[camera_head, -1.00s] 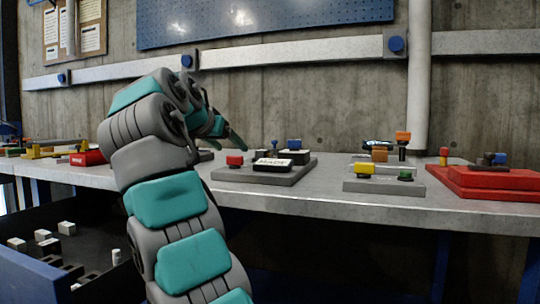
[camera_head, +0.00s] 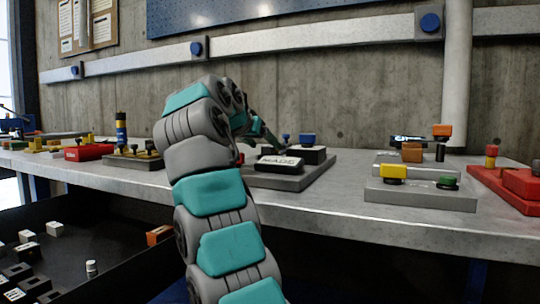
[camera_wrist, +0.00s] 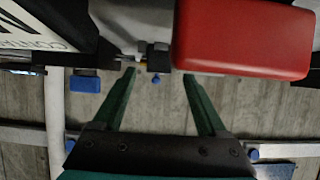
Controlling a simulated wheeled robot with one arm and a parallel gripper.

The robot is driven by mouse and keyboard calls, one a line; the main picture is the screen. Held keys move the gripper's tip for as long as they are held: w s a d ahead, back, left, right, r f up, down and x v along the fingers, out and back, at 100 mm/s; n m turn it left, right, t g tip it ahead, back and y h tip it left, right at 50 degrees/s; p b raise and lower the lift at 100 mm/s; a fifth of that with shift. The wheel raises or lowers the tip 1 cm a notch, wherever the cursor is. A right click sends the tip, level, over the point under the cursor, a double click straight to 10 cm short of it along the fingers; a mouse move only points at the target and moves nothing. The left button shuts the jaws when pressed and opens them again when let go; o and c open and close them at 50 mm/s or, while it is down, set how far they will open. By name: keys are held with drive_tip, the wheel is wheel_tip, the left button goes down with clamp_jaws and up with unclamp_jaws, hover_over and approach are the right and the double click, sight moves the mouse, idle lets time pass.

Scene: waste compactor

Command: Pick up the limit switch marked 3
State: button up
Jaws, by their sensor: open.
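I cannot make out a 3 on anything, so I cannot tell which part is the limit switch. My gripper (camera_wrist: 161,75) is open, with its two green fingers apart and nothing seen held between them. In the wrist view a small blue-topped part (camera_wrist: 155,80) shows between the fingertips, beside a large red block (camera_wrist: 244,38); I cannot tell whether they touch. That plate carries a black block with a white label (camera_head: 280,163) and a blue-topped block (camera_head: 308,140).
The grey bench (camera_head: 330,212) also holds a plate with yellow and green buttons (camera_head: 420,195), red blocks (camera_head: 515,185) at the right and a red block (camera_head: 90,152) at the left. Below left, an open dark drawer (camera_head: 120,235) holds several small blocks. A concrete wall stands behind.

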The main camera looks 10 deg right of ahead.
sight(267, 146)
drive_tip(key=x, duration=0.3)
drive_tip(key=shift+d+f, duration=0.1)
drive_tip(key=shift+f, duration=0.05)
clamp_jaws()
idle(0.4)
